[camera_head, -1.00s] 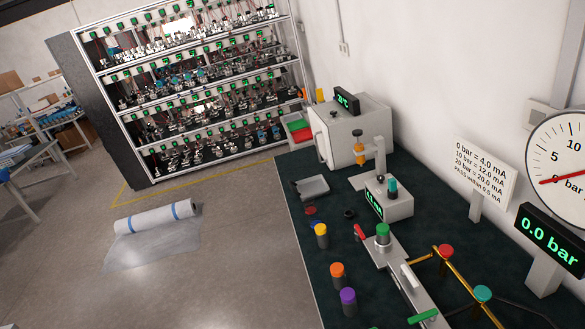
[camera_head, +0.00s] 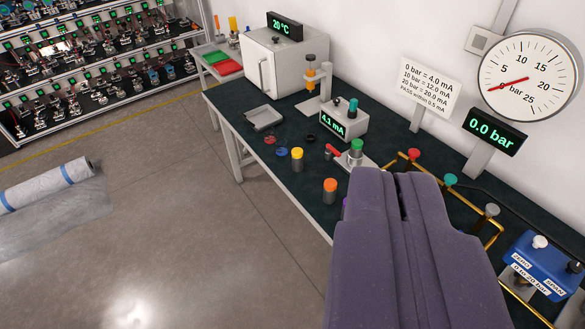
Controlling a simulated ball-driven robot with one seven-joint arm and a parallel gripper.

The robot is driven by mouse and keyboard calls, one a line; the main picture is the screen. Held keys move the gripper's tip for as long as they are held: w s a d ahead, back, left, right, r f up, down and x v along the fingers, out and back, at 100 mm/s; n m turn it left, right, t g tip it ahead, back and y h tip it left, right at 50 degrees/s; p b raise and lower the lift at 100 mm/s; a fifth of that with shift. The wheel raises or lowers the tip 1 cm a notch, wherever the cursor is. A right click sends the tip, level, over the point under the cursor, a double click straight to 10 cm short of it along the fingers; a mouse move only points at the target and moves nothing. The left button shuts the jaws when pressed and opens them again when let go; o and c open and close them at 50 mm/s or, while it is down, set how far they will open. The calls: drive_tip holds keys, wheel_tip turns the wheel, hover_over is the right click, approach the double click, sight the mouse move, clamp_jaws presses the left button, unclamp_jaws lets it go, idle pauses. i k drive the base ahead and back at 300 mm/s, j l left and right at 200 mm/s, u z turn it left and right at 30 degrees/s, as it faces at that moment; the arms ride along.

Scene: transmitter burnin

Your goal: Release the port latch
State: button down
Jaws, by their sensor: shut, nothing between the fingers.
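My gripper (camera_head: 402,180) fills the lower right foreground as two purple-grey fingers side by side, shut and empty. A small red lever (camera_head: 333,152) sits beside a green-capped transmitter (camera_head: 356,152) on a pale metal mount (camera_head: 345,161) on the dark bench. I cannot tell for sure that this lever is the port latch. In the picture both lie just above and left of my fingertips; contact cannot be made out. My fingers hide most of the metal mount and the bench parts behind them.
Yellow-capped (camera_head: 297,159) and orange-capped (camera_head: 330,191) cylinders stand near the bench's front edge. Brass piping (camera_head: 402,160) with red and teal knobs runs right to a blue box (camera_head: 541,264). A 4.1 mA meter (camera_head: 345,122) and grey tray (camera_head: 264,118) stand farther back.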

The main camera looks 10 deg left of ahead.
sight(329, 148)
drive_tip(key=k+j, duration=0.2)
drive_tip(key=i+j+z, duration=0.4)
drive_tip(key=i, duration=0.45)
drive_tip(key=i+j+z, duration=0.35)
drive_tip(key=i+j, duration=0.45)
drive_tip(key=i+j+z, duration=0.4)
drive_tip(key=i+j, duration=0.3)
drive_tip(key=j, duration=0.25)
